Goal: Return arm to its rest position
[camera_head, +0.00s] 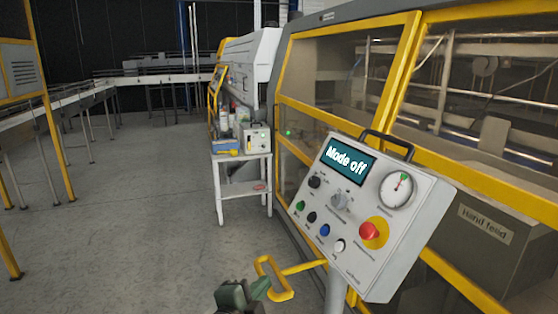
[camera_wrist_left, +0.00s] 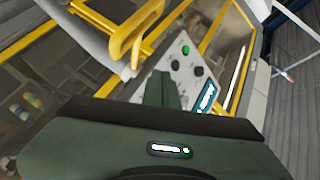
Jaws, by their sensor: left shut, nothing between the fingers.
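My left gripper (camera_head: 262,288) shows at the bottom of the head view, below and left of the control panel. Its dark green fingers are shut with nothing between them. In the left wrist view the gripper (camera_wrist_left: 160,78) points toward the panel, and its fingers overlap part of the panel in the picture. The control panel (camera_head: 372,262) is a light grey box on a post, with a screen reading "Mode off", a dial, a red button on yellow and several coloured buttons. It also shows in the left wrist view (camera_wrist_left: 183,72). My right gripper is not in view.
A yellow handle (camera_head: 275,280) sticks out left of the panel's post, close to my left gripper. The yellow-framed machine (camera_head: 415,75) fills the right. A small white table (camera_head: 243,190) stands behind. Conveyors (camera_head: 75,97) run at the left; the grey floor (camera_head: 130,190) between is clear.

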